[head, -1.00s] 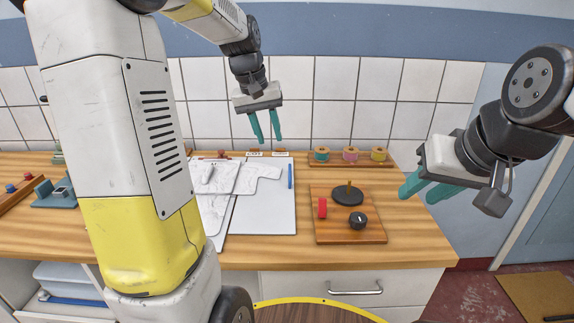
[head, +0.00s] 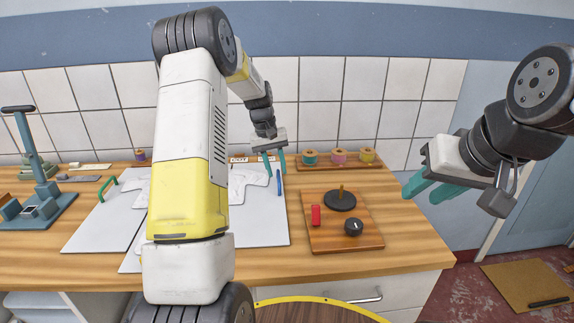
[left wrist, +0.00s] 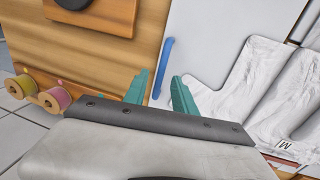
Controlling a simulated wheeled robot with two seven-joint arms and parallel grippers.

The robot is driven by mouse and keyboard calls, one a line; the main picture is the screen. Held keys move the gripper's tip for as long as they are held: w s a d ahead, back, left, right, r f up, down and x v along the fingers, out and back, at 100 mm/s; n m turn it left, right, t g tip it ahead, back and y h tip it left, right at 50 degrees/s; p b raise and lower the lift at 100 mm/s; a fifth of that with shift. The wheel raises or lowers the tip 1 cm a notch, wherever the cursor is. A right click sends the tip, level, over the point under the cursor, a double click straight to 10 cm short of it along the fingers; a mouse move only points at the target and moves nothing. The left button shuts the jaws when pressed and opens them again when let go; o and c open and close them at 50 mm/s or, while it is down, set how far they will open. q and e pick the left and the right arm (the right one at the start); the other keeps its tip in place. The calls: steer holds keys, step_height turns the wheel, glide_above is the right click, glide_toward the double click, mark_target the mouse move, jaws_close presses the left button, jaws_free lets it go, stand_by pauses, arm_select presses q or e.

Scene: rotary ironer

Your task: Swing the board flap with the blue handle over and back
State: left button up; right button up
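The board flap (head: 262,230) is a flat white panel lying on the bench, with a pale garment (head: 250,182) on the board. Its blue handle (head: 279,183) is a thin bar near the right edge; it also shows in the left wrist view (left wrist: 166,70). My left gripper (head: 276,170) is open, fingers pointing down over the handle. In the left wrist view its fingers (left wrist: 160,76) appear on either side of the handle, without visible grip. My right gripper (head: 419,195) is open and empty, in the air right of the bench.
A green handle (head: 107,187) stands on the left flap (head: 95,225). Right of the board is a wooden panel (head: 335,238) with a red block, black disc and knob. Thread spools (head: 339,157) stand behind. A blue-grey press (head: 42,195) stands far left. My left arm hides the board's middle.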

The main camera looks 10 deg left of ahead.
arm_select(q)
steer(key=shift+f, duration=0.45)
jaws_close()
stand_by(1.1)
